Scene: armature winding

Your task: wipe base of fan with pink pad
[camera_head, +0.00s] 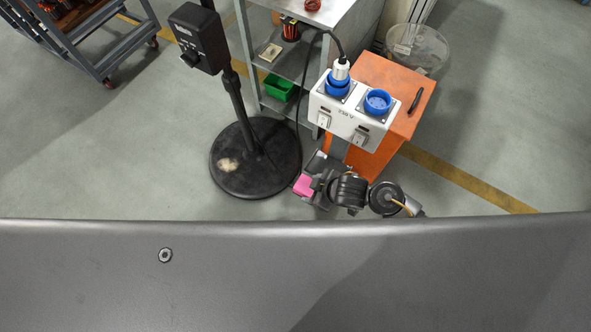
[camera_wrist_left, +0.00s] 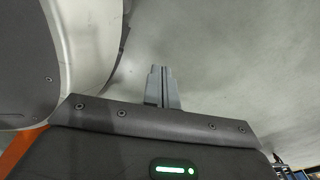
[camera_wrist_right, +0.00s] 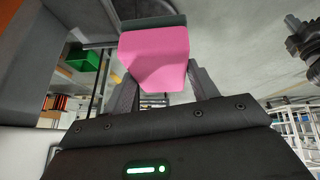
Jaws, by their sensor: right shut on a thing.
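The fan's round black base (camera_head: 262,176) stands on the floor in the head view, with a pale dusty patch (camera_head: 229,165) on its left front part. The black pole rises from it to a control box (camera_head: 199,40). My right gripper (camera_head: 309,183) is just right of the base and is shut on the pink pad (camera_head: 302,186). The pad, with a dark backing, also shows between the fingers in the right wrist view (camera_wrist_right: 155,55). My left gripper (camera_wrist_left: 163,86) shows only in the left wrist view; its fingers are together with nothing between them.
An orange cabinet (camera_head: 394,94) with a white socket box (camera_head: 352,113) stands right of the base. A grey shelf (camera_head: 283,63) with a green bin (camera_head: 279,88) is behind. A cable hangs beside the base. The floor left of the base is clear.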

